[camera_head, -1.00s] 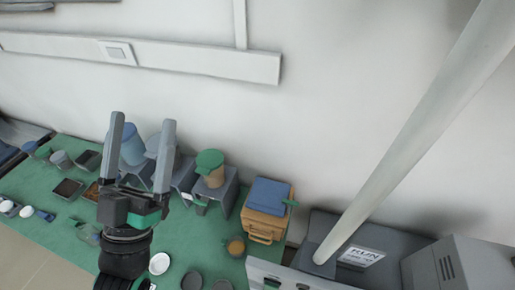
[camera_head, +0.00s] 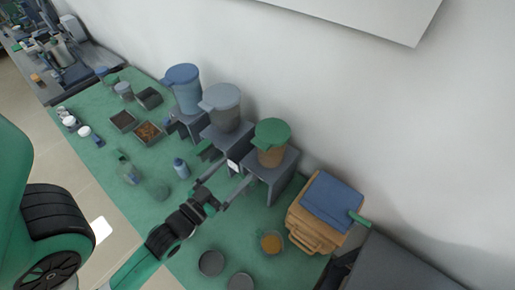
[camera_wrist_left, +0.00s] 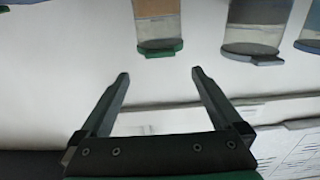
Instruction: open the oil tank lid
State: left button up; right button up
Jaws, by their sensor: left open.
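Three lidded tanks stand on grey stands along the wall: a blue-lidded tank (camera_head: 187,95), a grey-lidded tank (camera_head: 224,115) and a green-lidded tank with brownish contents (camera_head: 271,157). All three lids look shut. The green lid (camera_head: 272,133) also shows, upside down, in the left wrist view (camera_wrist_left: 160,49), beside the grey lid (camera_wrist_left: 252,51). My left gripper (camera_head: 238,178) is open and empty, in front of the green-lidded tank's stand in the head view. In the wrist view its fingers (camera_wrist_left: 160,76) point toward the green lid and are apart from it. My right gripper is out of view.
A tan box with a blue top (camera_head: 331,203) stands right of the tanks. A cup of orange liquid (camera_head: 271,243) and dark round dishes (camera_head: 211,263) lie in front. Trays (camera_head: 148,132) and bottles (camera_head: 181,168) sit left on the green mat (camera_head: 98,170). The wall is close behind.

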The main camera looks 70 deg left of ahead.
pick_arm(q)
send_near(271, 133)
jog(key=x, duration=0.3)
jog(key=shift+a+f+p, duration=0.25)
jog(key=shift+f+p, duration=0.2)
grip_shut()
